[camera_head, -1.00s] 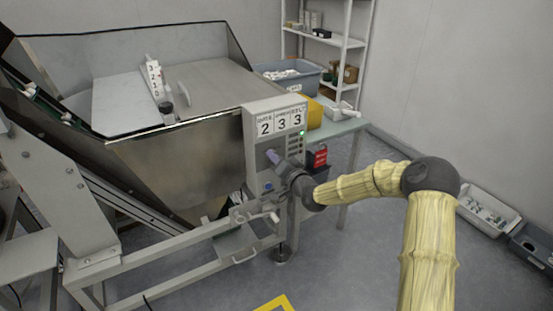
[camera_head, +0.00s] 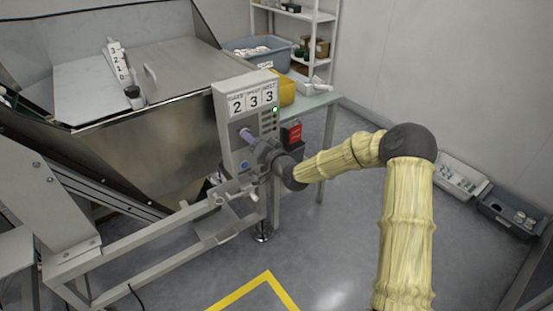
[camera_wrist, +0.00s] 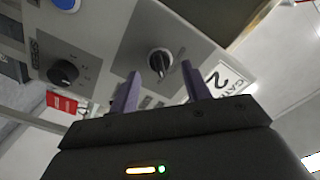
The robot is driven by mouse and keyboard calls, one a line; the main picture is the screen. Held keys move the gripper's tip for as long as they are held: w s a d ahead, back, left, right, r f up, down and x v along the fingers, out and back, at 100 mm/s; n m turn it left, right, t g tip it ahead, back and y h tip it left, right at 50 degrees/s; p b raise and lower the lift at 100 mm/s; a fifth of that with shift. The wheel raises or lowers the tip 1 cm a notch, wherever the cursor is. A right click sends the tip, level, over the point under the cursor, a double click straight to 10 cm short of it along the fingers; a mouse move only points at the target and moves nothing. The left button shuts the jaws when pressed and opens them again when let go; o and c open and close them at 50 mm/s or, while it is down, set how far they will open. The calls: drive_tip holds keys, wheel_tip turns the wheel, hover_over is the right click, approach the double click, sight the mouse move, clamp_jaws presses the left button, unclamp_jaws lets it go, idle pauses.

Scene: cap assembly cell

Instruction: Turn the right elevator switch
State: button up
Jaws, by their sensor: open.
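The grey control box (camera_head: 229,120) on the machine's frame faces me, with the figures 2 3 3 on top. In the wrist view a dark selector switch (camera_wrist: 160,62) with a light pointer line sits on its panel. My gripper (camera_wrist: 160,68) is open, its two purple fingers pointing at the panel on either side of this switch; I cannot tell whether they touch it. A second black knob (camera_wrist: 63,72) sits to the left. In the head view my gripper (camera_head: 247,136) is at the box front and hides the switches. I cannot read which switch is the right elevator one.
A blue button (camera_head: 244,164) is below my gripper on the box. A small lamp (camera_head: 275,109) shows white. Frame rails (camera_head: 150,262) run below. Yellow tape (camera_head: 240,293) marks the floor.

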drive_tip(key=p+v, duration=0.1)
drive_tip(key=v, duration=1.4)
drive_tip(key=shift+s+d, duration=0.2)
drive_tip(key=shift+d, duration=0.05)
